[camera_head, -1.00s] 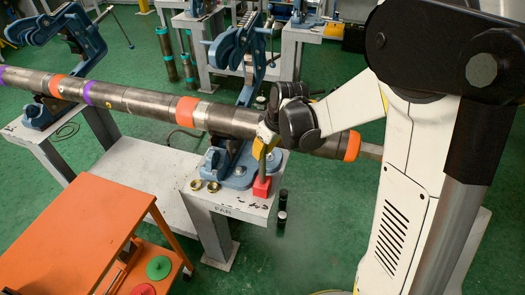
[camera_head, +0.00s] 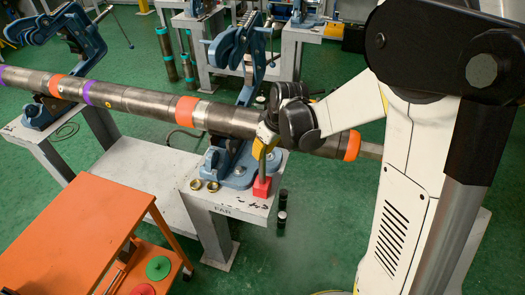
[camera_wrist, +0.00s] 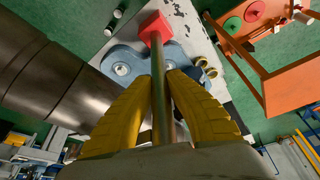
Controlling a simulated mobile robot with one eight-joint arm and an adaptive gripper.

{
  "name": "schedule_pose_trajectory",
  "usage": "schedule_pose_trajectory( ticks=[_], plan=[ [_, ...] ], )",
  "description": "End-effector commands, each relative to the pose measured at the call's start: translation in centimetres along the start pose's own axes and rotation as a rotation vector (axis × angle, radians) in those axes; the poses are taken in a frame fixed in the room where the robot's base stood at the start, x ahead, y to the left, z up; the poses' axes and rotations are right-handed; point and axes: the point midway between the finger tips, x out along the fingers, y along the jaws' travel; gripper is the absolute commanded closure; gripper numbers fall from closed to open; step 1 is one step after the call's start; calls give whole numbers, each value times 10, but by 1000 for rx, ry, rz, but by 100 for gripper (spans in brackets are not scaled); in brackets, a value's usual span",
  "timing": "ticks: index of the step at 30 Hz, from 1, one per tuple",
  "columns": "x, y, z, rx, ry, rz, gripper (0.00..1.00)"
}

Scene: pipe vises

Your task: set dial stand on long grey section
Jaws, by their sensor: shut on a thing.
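The dial stand has a red block base (camera_head: 261,187) and a thin metal post (camera_wrist: 157,95). Its base is at the front right corner of the near vise's white table; I cannot tell whether it rests there or hangs just above. My gripper (camera_head: 266,143) has its yellow fingers closed around the post, also seen in the wrist view (camera_wrist: 164,80). The dial is not visible. The long grey pipe (camera_head: 140,99) lies across the blue vises, with orange and purple bands between its grey sections. My gripper is beside the pipe, on its near side.
The near blue vise (camera_head: 239,170) stands upright behind the gripper. Two brass rings (camera_head: 204,186) lie on the white table (camera_head: 215,204). An orange cart (camera_head: 75,235) with green and red discs stands at front left. Dark cylinders (camera_head: 282,208) stand on the green floor.

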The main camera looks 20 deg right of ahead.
Motion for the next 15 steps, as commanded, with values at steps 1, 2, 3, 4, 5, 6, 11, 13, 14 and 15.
schedule_pose_trajectory(
  ticks=[1,2,3,4,5,6,11,13,14,15],
  plan=[
    [0,0,0,0,1,0,100],
    [1,0,0,0,1,0,100],
    [1,0,0,0,1,0,100],
    [1,0,0,0,1,0,100],
    [2,0,0,0,1,0,100],
    [2,0,0,0,1,0,100],
    [4,0,1,0,1,0,100],
    [3,0,1,0,1,0,68],
    [3,0,1,0,1,0,62],
    [3,0,1,0,1,0,62]
  ],
)
